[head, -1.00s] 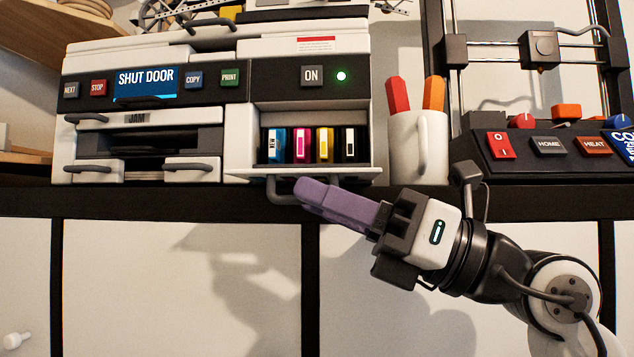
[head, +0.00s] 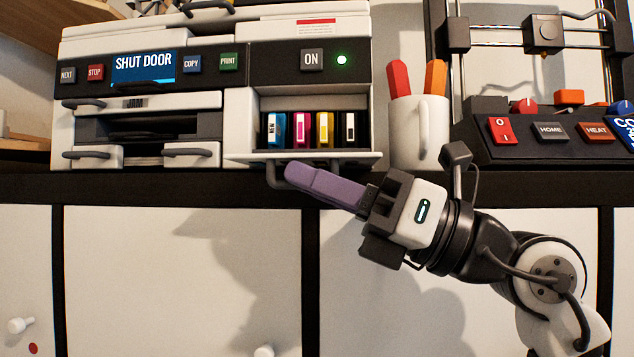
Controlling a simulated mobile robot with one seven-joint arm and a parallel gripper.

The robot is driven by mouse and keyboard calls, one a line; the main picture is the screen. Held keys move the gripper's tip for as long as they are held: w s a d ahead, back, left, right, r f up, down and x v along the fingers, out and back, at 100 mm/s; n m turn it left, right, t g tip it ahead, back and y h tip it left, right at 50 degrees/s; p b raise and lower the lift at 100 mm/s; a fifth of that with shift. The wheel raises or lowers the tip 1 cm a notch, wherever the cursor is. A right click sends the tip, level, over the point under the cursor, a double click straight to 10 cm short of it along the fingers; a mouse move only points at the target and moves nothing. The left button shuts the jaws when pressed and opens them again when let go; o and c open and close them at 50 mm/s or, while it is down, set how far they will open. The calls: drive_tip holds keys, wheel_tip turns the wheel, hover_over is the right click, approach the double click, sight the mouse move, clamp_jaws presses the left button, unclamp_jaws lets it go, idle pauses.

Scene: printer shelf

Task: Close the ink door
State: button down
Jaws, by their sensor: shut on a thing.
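The printer (head: 245,60) stands on the shelf, its display (head: 143,67) reading "SHUT DOOR". Its ink door (head: 345,158) is open, folded down and standing out roughly flat below the bay. Several ink cartridges (head: 324,129) show in the bay. The door's handle (head: 272,178) hangs under its front edge, its right part hidden behind my fingers. My gripper (head: 292,173), with purple fingers pointing up and left, is shut on the handle. The grip itself is hidden by the near finger.
A white mug (head: 405,135) with red and orange sticks stands close right of the printer. A machine with a control panel (head: 560,140) is farther right. The shelf edge (head: 150,188) runs below the printer. Pale cupboard fronts (head: 130,270) lie beneath, with free room before them.

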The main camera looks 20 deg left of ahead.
drive_tip(key=shift+r, duration=0.15)
wheel_tip(320, 180, up, 3)
drive_tip(key=m+t+p, duration=0.1)
drive_tip(key=m, duration=0.2)
drive_tip(key=m+t+p, duration=0.1)
drive_tip(key=m+t, duration=0.1)
drive_tip(key=m, duration=0.1)
drive_tip(key=shift+s+d+r, duration=0.1)
drive_tip(key=shift+s+r, duration=0.05)
drive_tip(key=r+m, duration=0.1)
drive_tip(key=m+t+p, duration=0.1)
drive_tip(key=m, duration=0.1)
drive_tip(key=r+m+t+h+p, duration=0.1)
drive_tip(key=shift+w+r, duration=0.5)
drive_tip(key=shift+r, duration=0.15)
drive_tip(key=c, duration=1.5)
unclamp_jaws()
drive_tip(key=shift+c, duration=0.2)
drive_tip(key=b+v, duration=0.3)
drive_tip(key=v, duration=1)
drive_tip(key=shift+d+b, duration=0.3)
drive_tip(key=shift+b, duration=0.05)
